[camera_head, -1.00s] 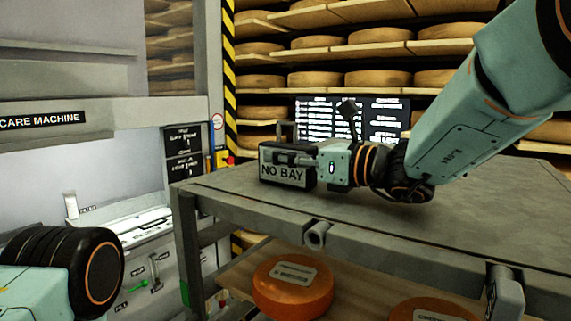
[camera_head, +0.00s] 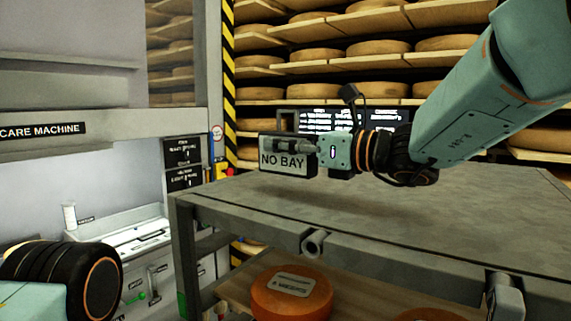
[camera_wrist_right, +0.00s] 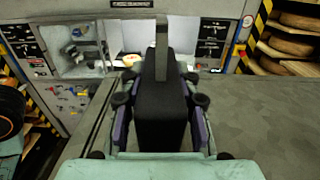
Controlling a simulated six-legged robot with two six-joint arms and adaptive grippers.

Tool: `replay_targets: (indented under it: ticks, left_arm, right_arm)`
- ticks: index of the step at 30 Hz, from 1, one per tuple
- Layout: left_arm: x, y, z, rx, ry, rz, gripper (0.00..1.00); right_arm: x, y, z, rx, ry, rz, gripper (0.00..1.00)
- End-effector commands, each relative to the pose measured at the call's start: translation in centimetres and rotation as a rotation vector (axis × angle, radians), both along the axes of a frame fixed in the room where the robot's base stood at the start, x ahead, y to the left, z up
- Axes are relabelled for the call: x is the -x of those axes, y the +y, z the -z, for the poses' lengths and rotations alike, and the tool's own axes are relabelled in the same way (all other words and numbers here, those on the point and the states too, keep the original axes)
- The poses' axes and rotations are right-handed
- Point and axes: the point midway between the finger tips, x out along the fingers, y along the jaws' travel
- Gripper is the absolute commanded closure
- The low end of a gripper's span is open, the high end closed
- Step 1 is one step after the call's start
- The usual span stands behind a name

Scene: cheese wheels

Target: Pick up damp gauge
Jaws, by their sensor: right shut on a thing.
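The grey table (camera_head: 420,215) is otherwise bare on top. An orange cheese wheel (camera_head: 290,293) lies on the shelf below. The care machine (camera_head: 70,130) stands at the left, with a white bottle (camera_head: 69,215) inside. Cheese racks (camera_head: 375,65) and a dark screen (camera_head: 325,121) are behind.

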Motion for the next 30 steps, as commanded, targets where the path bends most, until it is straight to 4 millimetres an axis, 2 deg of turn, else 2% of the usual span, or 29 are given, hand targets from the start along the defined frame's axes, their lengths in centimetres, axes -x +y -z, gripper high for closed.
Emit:
replay_targets:
  ticks: [1, 9, 22, 30]
  left_arm:
    - [0.0, 0.0, 0.6, 0.000, 0.000, 0.000, 0.60]
    - [0.0, 0.0, 2.0, 0.000, -0.001, 0.000, 0.60]
    - [0.0, 0.0, 3.1, 0.000, 0.000, 0.000, 0.60]
    - [0.0, 0.0, 0.1, 0.000, -0.001, 0.000, 0.60]
  right_arm:
    - [0.5, -1.1, 0.1, -0.004, -0.001, 0.004, 1.00]
    - [3.9, -6.1, 0.1, -0.008, -0.003, 0.003, 1.00]
    - [8.4, -12.6, 0.1, -0.006, -0.003, 0.000, 1.00]
    - [9.3, -14.2, -0.3, -0.003, 0.001, 0.003, 1.00]
